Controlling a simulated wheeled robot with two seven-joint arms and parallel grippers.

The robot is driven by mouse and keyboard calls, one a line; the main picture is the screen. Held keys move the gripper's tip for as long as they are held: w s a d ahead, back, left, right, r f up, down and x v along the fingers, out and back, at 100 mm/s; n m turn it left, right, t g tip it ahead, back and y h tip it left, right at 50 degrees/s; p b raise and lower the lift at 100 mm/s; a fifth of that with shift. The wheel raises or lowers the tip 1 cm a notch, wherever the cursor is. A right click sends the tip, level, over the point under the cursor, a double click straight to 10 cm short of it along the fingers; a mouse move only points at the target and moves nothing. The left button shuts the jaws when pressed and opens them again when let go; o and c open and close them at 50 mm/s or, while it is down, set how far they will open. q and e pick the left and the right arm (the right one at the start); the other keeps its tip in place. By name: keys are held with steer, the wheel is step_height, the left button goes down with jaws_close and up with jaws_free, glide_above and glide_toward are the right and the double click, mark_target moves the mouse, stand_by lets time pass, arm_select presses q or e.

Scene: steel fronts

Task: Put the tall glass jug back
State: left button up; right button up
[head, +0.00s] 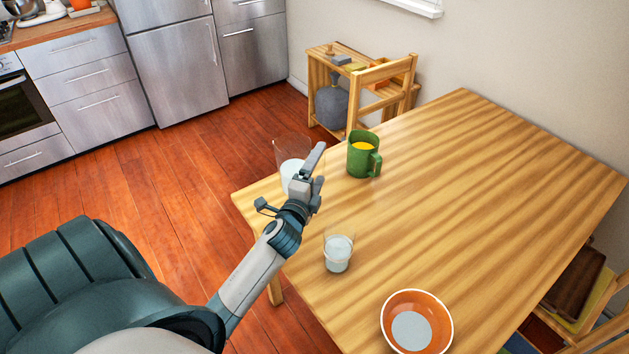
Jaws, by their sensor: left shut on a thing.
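The tall glass jug (289,150) is clear, with something pale white in its lower part. It stands upright at the far left edge of the wooden table (480,190). My left gripper (312,170) is shut on the jug from the near right side and hides part of it. I cannot tell whether the jug's base touches the table or is a little above it. My right gripper is not in view.
A green mug (362,160) with orange contents stands just right of the jug. A short glass (338,254) and an orange bowl (391,316) sit nearer. The table's right half is clear. A wooden chair (385,75) stands behind; steel drawers (80,70) and a fridge (180,65) line the back left.

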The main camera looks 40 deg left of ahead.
arm_select(q)
step_height(320, 180, down, 2)
steer(key=shift+f, duration=0.2)
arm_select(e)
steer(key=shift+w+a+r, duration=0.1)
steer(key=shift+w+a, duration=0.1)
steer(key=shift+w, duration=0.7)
